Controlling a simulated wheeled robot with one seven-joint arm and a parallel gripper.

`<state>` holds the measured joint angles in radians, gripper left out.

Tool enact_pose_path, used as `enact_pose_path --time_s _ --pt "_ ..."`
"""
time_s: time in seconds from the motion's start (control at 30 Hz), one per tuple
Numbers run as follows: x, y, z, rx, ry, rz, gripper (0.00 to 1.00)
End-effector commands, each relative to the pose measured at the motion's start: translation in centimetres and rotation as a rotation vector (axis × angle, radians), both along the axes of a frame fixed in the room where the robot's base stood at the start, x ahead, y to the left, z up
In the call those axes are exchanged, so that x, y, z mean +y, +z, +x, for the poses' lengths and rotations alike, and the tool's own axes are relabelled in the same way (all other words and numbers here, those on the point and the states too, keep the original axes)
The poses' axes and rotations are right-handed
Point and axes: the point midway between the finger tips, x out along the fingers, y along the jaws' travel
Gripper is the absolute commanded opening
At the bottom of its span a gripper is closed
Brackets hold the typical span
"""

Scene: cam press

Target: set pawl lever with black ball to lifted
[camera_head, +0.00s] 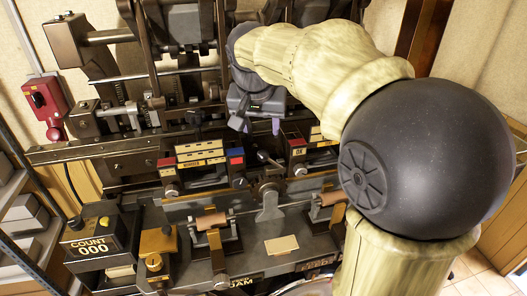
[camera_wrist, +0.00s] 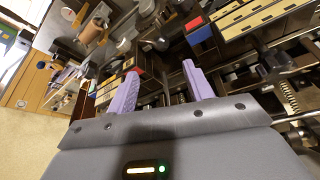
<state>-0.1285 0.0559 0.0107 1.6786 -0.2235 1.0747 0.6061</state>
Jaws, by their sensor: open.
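A lever with a black ball (camera_head: 262,156) stands near the middle of the press in the head view, just above a toothed wheel (camera_head: 268,186). Its short bright rod runs down to the right from the ball. I cannot tell for sure from this angle whether it is lifted. My gripper (camera_head: 262,126) is open and empty, its purple fingers pointing down above the ball and apart from it. In the wrist view the two fingers of my gripper (camera_wrist: 160,68) are spread with nothing between them. A dark round knob (camera_wrist: 161,43) shows beyond the fingertips; I cannot tell if it is this ball.
Labelled blocks with red and blue ends (camera_head: 200,152) flank the lever. Rollers (camera_head: 211,221) and a shaft lie below it. My arm hides the right side.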

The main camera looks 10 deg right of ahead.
Motion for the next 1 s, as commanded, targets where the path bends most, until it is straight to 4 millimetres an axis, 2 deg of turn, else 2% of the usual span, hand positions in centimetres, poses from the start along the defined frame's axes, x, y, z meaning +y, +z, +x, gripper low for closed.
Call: enact_pose_path --time_s 0.2,0.63,0.8,1.0 --pt "-0.5 -3.7 1.3 0.006 0.002 -0.001 0.51" --pt "-1.7 -10.3 3.9 0.004 -0.001 0.000 0.51" --pt "-1.9 -11.6 4.4 0.001 0.000 0.000 0.51" --pt "-1.9 -11.7 4.5 0.000 0.000 0.000 0.51"
